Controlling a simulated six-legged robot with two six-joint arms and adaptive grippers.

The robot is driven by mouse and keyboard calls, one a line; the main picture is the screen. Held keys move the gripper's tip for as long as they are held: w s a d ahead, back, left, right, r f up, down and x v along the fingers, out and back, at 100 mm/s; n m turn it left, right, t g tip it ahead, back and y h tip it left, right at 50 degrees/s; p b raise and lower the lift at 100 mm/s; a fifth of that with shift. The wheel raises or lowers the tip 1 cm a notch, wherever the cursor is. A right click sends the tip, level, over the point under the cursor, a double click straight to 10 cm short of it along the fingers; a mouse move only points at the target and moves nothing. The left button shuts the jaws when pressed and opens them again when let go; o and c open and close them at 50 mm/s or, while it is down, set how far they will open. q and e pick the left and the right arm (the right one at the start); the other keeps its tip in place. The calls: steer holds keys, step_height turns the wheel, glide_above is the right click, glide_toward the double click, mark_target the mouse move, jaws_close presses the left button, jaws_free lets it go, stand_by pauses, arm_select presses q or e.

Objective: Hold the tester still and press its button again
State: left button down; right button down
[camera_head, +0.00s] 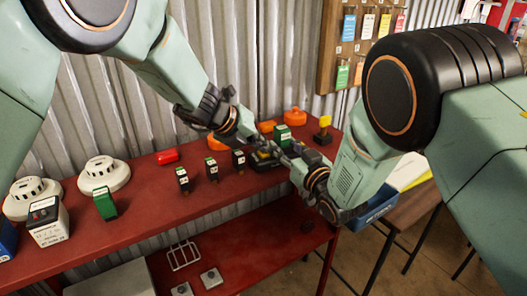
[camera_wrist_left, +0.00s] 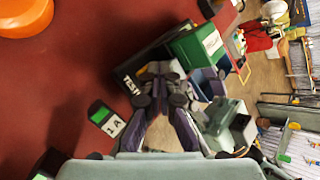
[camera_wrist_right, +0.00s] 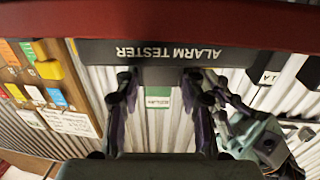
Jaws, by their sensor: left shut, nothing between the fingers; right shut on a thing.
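The alarm tester is a black box on the red bench, partly hidden behind my grippers in the head view (camera_head: 262,164). Its lettered face shows in the right wrist view (camera_wrist_right: 165,54). In the left wrist view the tester (camera_wrist_left: 133,68) has a green-topped block (camera_wrist_left: 203,44) at its far end. My right gripper (camera_wrist_right: 160,82) is shut on the tester's edge, fingers spaced apart. My left gripper (camera_wrist_left: 160,84) is shut and empty, its fingertips together over or against the tester. The button is hidden behind the fingertips, so I cannot tell whether it is pressed.
Small black-and-green blocks (camera_head: 211,170) stand left of the tester. White detectors (camera_head: 104,174), a white battery (camera_head: 47,222) and a red cylinder (camera_head: 167,156) are farther left. Orange pieces (camera_head: 217,142) lie behind. A yellow-topped black piece (camera_head: 323,130) stands right. Corrugated wall backs the bench.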

mark_target(261, 153)
arm_select(q)
steer(key=shift+r, duration=0.75)
steer(key=shift+r, duration=2.5)
